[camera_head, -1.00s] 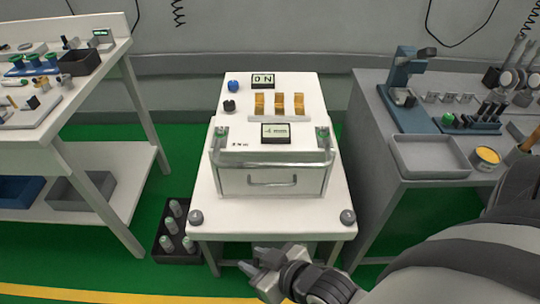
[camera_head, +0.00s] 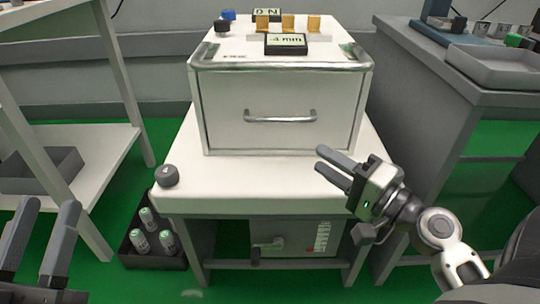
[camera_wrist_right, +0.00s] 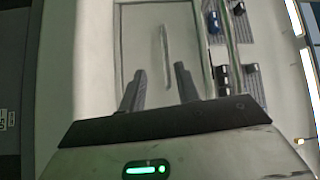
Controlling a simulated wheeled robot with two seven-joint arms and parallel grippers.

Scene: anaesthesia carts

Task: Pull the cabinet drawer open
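The cabinet (camera_head: 283,60) is a white box on a small white table. Its front drawer (camera_head: 280,95) is closed and has a horizontal metal handle (camera_head: 280,117). In the right wrist view the handle (camera_wrist_right: 165,55) appears as an upright bar just beyond and between the fingertips. My right gripper (camera_head: 330,163) is open and empty, below and to the right of the handle, apart from it. It also shows in the right wrist view (camera_wrist_right: 158,80). My left gripper (camera_head: 48,208) is open and empty at the lower left, well away from the cabinet.
The white table (camera_head: 260,185) has a dark knob (camera_head: 167,176) on its front left corner. A grey side table (camera_head: 430,110) stands to the right, a white shelf unit (camera_head: 75,150) to the left. A black crate of cylinders (camera_head: 152,240) is on the green floor.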

